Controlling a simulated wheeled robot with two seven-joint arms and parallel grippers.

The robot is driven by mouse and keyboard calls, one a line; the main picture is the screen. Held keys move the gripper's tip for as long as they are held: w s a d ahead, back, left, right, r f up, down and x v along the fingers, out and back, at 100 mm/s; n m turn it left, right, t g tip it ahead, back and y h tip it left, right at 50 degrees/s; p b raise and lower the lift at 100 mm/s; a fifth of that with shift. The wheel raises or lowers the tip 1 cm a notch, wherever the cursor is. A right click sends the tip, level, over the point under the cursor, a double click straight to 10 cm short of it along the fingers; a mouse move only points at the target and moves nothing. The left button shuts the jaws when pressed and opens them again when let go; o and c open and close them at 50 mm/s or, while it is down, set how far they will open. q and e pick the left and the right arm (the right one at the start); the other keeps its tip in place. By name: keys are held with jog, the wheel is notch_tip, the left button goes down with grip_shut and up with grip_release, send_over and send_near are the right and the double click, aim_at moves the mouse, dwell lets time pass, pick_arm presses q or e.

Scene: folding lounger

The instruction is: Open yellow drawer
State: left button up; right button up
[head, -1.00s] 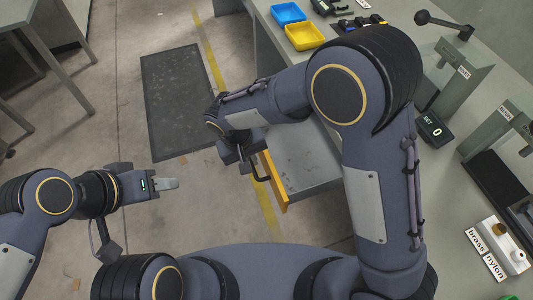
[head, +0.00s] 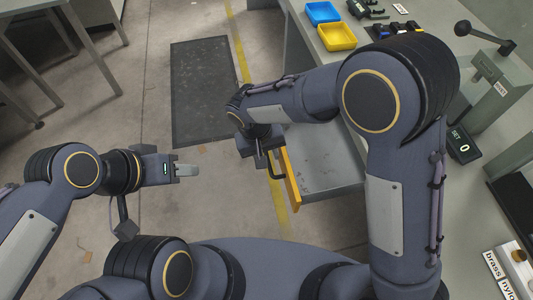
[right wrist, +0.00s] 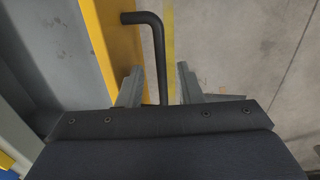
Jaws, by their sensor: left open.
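The yellow drawer (head: 293,182) sticks out from the grey workbench, with its bare grey inside showing from above. Its black bent handle (right wrist: 160,55) is on the yellow front. My right gripper (right wrist: 159,88) is at the handle; its two fingers are apart, one on each side of the bar, with visible gaps. In the head view my right gripper (head: 262,158) is beside the drawer front and partly hidden by its own wrist. My left gripper (head: 187,170) is open and empty over the floor, well left of the drawer.
The bench top carries a blue bin (head: 323,12), a yellow bin (head: 337,37) and a device marked SET (head: 463,145). A dark mat (head: 203,90) lies on the floor. A metal-legged table (head: 85,50) stands at upper left. Floor left of the drawer is clear.

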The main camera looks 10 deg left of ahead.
notch_tip(320, 180, up, 7)
jog(key=a, duration=0.1)
jog(key=shift+s+a+r, duration=0.2)
jog(key=shift+s, duration=0.05)
dwell(0.4)
jog(key=d+r+m+y+p, duration=0.1)
jog(key=d+r+m+y, duration=0.1)
jog(key=d+r, duration=0.65)
jog(key=s+d+r+m+t+y+p, duration=0.1)
jog(key=s+d+m+t+y, duration=0.1)
jog(key=s+d, duration=0.5)
jog(key=s+d+r+m+t+y+p, duration=0.1)
jog(key=s+d+r+t, duration=0.1)
jog(key=s+d, duration=0.5)
jog(key=d, duration=0.4)
jog(key=shift+s+d+r+m+t+y+p, duration=0.25)
jog(key=shift+s+d+m+t+y+p, duration=0.05)
jog(key=shift+d+m+t+y+p, duration=0.1)
